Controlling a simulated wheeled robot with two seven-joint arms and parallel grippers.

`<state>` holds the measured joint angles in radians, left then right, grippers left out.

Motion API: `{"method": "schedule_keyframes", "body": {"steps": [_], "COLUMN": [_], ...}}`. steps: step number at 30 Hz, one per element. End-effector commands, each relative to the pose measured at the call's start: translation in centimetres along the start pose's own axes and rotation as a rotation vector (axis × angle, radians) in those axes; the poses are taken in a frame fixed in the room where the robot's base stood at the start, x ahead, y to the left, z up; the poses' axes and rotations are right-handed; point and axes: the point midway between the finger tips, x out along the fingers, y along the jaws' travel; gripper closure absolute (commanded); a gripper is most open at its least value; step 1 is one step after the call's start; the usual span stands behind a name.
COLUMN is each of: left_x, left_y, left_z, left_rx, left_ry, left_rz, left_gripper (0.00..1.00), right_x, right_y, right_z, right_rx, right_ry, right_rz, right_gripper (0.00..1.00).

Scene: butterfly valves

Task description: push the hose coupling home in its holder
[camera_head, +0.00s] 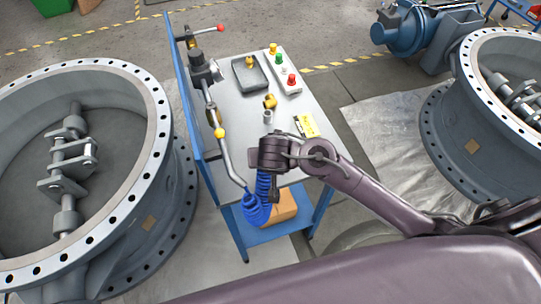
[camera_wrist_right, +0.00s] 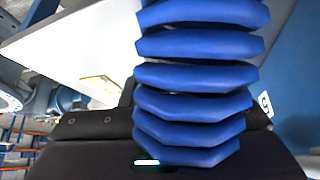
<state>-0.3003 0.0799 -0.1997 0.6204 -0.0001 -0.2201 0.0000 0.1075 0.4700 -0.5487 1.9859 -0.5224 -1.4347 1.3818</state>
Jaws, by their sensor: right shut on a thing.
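My right gripper (camera_head: 268,155) is over the near edge of the grey bench top and is shut. The blue coiled hose (camera_head: 258,212) rises to it from below; the hose coupling at its end is hidden by the gripper. In the right wrist view the blue coils (camera_wrist_right: 200,75) fill the middle, and the jaws' grip is hidden. A short grey upright cylinder (camera_head: 267,117) stands on the bench just beyond the gripper, with a brass fitting (camera_head: 270,101) behind it. I cannot tell which piece is the holder. My left gripper is not in view.
A dark tray (camera_head: 249,77), a button box (camera_head: 283,76) and a yellow label (camera_head: 307,125) are on top. A cardboard box (camera_head: 284,206) is below. Large flanged valves stand either side.

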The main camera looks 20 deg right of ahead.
Motion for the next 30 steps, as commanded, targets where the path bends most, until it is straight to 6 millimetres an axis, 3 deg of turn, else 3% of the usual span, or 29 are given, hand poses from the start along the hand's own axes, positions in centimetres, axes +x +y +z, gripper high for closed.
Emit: {"method": "schedule_keyframes", "body": {"steps": [30], "left_x": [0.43], "left_y": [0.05], "left_z": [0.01], "left_rx": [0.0], "left_ry": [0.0], "left_rz": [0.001], "left_gripper": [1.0], "right_x": [0.68], "right_y": [0.01], "right_z": [0.34], "right_rx": [0.001], "right_ry": [0.001], "right_rz": [0.0], "right_gripper": [0.92]}}
